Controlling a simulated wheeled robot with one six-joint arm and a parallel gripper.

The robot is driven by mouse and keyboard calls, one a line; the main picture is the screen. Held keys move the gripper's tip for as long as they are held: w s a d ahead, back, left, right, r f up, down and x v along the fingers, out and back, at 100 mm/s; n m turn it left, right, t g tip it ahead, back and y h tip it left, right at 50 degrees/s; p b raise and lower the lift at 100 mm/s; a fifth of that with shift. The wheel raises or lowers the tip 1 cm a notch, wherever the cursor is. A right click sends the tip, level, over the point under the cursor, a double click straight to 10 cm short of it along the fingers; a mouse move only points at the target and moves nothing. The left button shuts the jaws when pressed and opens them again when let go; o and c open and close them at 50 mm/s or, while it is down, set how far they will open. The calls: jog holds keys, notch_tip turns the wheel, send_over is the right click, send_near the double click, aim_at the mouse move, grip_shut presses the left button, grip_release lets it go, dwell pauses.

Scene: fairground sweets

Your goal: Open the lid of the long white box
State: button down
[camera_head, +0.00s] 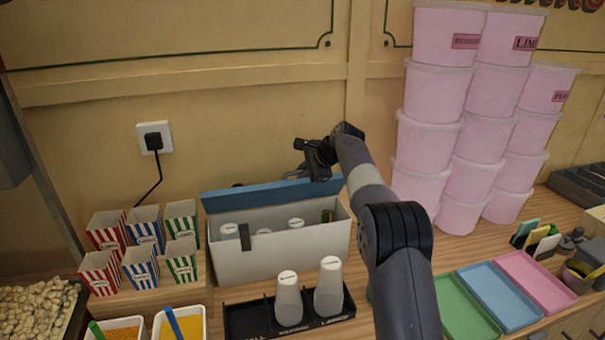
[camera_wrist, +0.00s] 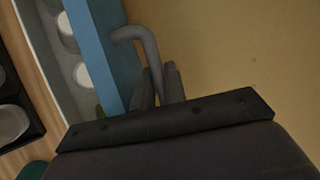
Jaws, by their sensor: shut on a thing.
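The long white box (camera_head: 285,249) stands on the wooden counter against the back wall. Its blue lid (camera_head: 262,195) is raised along the back edge, so the inside shows, with several white-capped bottles in it. The lid also shows as a blue strip in the wrist view (camera_wrist: 96,50). My gripper (camera_head: 316,160) is above the right part of the lid, near the wall. In the wrist view my gripper's fingers (camera_wrist: 161,85) are closed around the lower end of a grey bent handle (camera_wrist: 140,42) beside the lid. The handle's join to the lid is not clear.
A black rack (camera_head: 250,322) with two white bottles stands in front of the box. Striped popcorn cartons (camera_head: 142,262) are at its left. Tall stacks of pink tubs (camera_head: 440,120) stand right of my arm. Coloured trays (camera_head: 500,294) lie at the front right.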

jog(key=c, duration=1.7)
grip_release()
jog(key=shift+c, duration=0.2)
jog(key=b+v, duration=0.2)
jog(key=v, duration=0.9)
jog(key=shift+a+f, duration=0.1)
jog(key=shift+a, duration=0.05)
jog(key=p+x, duration=0.2)
jog(key=x, duration=0.8)
jog(key=shift+w+a+f, duration=0.15)
jog(key=shift+w+f, duration=0.05)
jog(key=shift+f, duration=0.1)
jog(key=shift+s, duration=0.1)
